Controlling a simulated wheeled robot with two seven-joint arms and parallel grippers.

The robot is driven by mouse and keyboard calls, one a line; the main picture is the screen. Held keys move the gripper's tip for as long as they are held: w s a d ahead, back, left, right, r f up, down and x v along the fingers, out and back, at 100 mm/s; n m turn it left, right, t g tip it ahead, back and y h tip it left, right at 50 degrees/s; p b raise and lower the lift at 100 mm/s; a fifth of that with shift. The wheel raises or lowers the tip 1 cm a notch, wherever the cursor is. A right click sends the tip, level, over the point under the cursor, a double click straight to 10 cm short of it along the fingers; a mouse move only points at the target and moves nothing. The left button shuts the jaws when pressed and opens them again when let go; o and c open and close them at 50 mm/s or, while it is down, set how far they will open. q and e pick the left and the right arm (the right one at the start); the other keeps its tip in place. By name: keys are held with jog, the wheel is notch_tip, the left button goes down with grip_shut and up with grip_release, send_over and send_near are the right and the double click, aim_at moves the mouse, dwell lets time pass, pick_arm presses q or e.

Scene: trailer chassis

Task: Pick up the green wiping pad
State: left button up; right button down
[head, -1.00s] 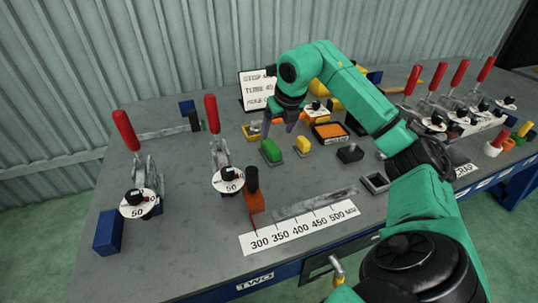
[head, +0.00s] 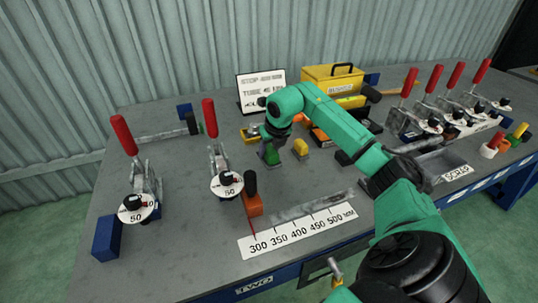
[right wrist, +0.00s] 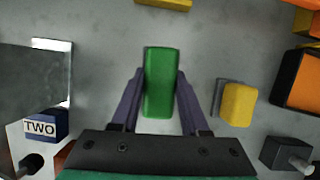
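The green wiping pad (head: 271,157) lies on the grey bench top, partly covered by my right gripper in the head view. In the right wrist view the pad (right wrist: 160,82) stands lengthwise between the two purple fingers of my right gripper (right wrist: 160,75). One finger is on each long side, with a thin gap at the tips, so the gripper looks open around the pad. In the head view the right gripper (head: 270,146) points down over the pad. My left gripper is not in view.
A yellow block (head: 300,147) sits just right of the pad, also close by in the right wrist view (right wrist: 239,104). Toggle clamps with red handles (head: 210,118) stand left. A yellow toolbox (head: 333,85) and white sign (head: 262,92) stand behind. Bare bench lies in front of the pad.

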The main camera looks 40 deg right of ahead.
aim_at(269, 148)
notch_tip(269, 148, up, 20)
jog(key=p, duration=0.2)
jog(key=shift+p, duration=0.35)
